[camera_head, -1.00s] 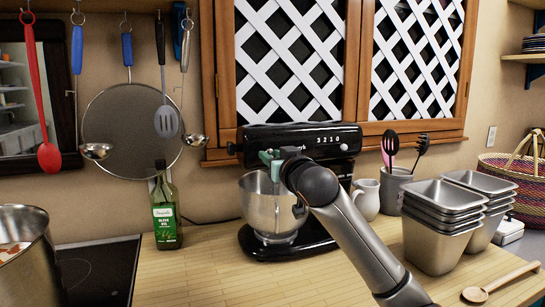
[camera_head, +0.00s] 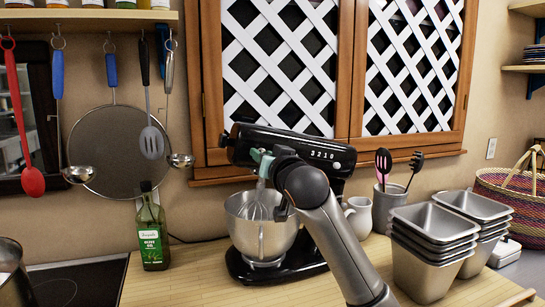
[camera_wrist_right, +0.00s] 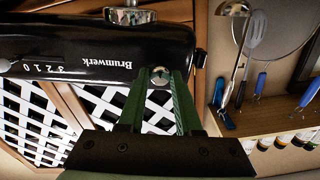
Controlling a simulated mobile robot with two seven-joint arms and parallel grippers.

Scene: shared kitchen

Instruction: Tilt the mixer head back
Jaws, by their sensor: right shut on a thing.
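The black stand mixer has its head (camera_head: 295,146) tilted, with the front end on the left raised above the steel bowl (camera_head: 262,225). A wire whisk (camera_head: 260,205) hangs from the head, its lower part inside the bowl. The black mixer base (camera_head: 290,268) stands on the counter. My right gripper (camera_head: 262,160) is at the raised front end. In the right wrist view, the green fingers of my right gripper (camera_wrist_right: 160,78) are shut at a small round silver knob on the mixer head (camera_wrist_right: 95,50). My left gripper is out of view.
An olive oil bottle (camera_head: 151,232) stands left of the mixer, beside the cooktop (camera_head: 75,283). A white pitcher (camera_head: 359,216), a utensil crock (camera_head: 386,207) and stacked steel pans (camera_head: 425,262) stand to the right. The lattice cabinet (camera_head: 285,65) is close behind and above the head.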

